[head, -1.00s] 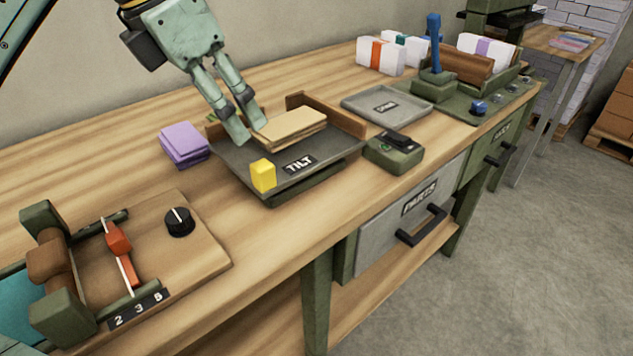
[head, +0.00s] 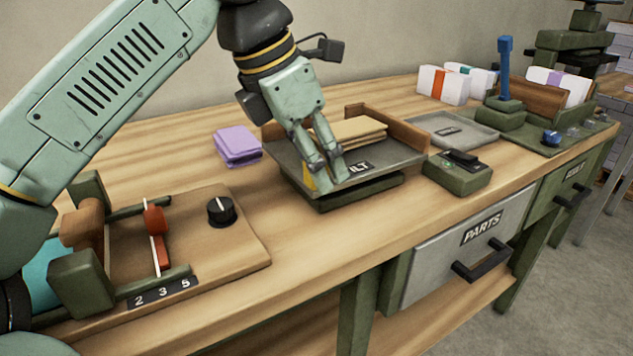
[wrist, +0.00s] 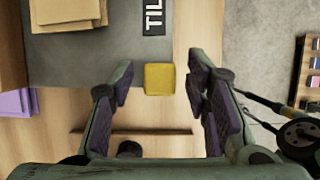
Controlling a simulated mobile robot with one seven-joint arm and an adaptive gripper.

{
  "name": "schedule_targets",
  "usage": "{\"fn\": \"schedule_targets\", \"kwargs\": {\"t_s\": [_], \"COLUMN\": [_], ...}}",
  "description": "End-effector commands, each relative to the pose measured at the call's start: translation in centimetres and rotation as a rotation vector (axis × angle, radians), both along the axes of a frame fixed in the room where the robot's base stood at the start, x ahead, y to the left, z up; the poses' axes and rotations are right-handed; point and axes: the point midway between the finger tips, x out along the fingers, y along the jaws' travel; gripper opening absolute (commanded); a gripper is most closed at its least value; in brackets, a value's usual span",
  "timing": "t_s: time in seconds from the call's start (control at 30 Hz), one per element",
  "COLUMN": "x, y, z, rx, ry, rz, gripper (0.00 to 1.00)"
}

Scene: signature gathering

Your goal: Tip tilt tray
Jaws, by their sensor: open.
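The tilt tray (head: 403,161) is a dark grey plate on a green base, with brown raised walls at the back and right side and a TILT label. A stack of tan sheets (head: 350,131) lies on it. A yellow block (head: 309,180) sits at its front left corner, partly hidden by my fingers in the head view. My gripper (head: 332,182) is open and points down at this corner. In the wrist view the yellow block (wrist: 159,79) shows between the two spread finger pads, nearer their far ends.
Purple sheets (head: 237,146) lie left of the tray. A green device (head: 458,178) stands close to its right, with a grey shallow tray (head: 470,138) behind. A wooden board with a black knob (head: 221,209) is at the front left. Bare tabletop lies in front of the tray.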

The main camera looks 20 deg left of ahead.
Motion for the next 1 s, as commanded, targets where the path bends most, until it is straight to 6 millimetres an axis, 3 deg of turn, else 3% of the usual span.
{"fn": "schedule_targets", "kwargs": {"t_s": [0.33,1.0], "x": [0.23,0.20], "y": [-0.18,-0.17], "z": [-0.51,-0.52], "rx": [0.000,0.000], "ry": [-0.001,0.000], "rz": [0.000,0.000], "gripper": [0.43,0.00]}}
